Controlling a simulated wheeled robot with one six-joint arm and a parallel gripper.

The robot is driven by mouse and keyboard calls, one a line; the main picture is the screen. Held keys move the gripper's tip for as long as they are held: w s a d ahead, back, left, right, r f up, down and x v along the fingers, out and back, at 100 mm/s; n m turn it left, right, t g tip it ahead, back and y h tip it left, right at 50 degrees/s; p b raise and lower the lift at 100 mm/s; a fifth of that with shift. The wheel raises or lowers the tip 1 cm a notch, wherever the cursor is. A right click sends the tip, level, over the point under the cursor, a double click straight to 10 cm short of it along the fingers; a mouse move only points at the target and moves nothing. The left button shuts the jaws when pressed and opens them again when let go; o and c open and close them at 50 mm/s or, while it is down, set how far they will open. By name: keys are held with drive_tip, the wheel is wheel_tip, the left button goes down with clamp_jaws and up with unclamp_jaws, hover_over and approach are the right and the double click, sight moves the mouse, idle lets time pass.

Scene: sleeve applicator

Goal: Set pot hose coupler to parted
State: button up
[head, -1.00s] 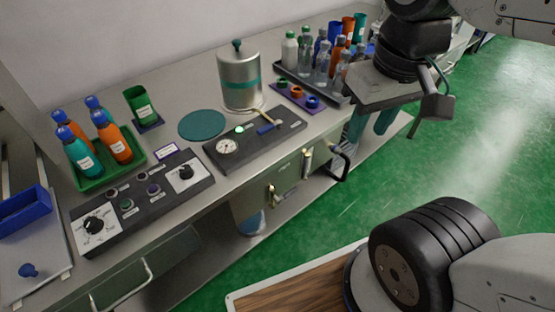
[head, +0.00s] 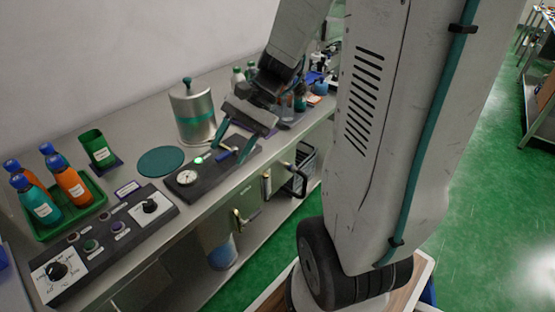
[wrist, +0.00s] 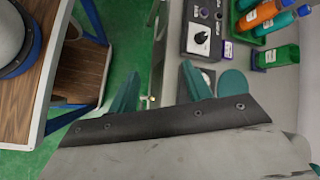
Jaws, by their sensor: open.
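The steel pot (head: 193,115) with a teal band stands on the bench. In front of it is a black panel (head: 205,180) with a round gauge (head: 187,177), a green lamp and a blue handle (head: 224,155). My gripper (head: 229,147) is open and appears empty, in front of the panel's right end in the head view. In the wrist view its teal fingers (wrist: 160,72) are apart, with a small brass part (wrist: 152,98) showing between them.
A knob panel (head: 105,240), a green bottle tray (head: 95,208), a green cup (head: 98,148) and a teal disc (head: 161,161) occupy the left bench. More bottles stand behind my gripper. A black handle (head: 297,181) juts from the front. Green floor lies alongside.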

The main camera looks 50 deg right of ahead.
drive_tip(key=w+d+f+m+t+y, duration=0.2)
drive_tip(key=w+d+f+m+t, duration=0.3)
drive_tip(key=d+f+m, duration=0.45)
drive_tip(key=m+t+h, duration=0.7)
drive_tip(key=m+h, duration=0.1)
drive_tip(key=m, duration=0.7)
approach(295, 168)
drive_tip(key=d+x, duration=0.1)
drive_tip(key=x, duration=0.9)
drive_tip(key=shift+w+a+f, duration=0.1)
drive_tip(key=shift+w+a, duration=0.05)
drive_tip(key=shift+a, duration=0.2)
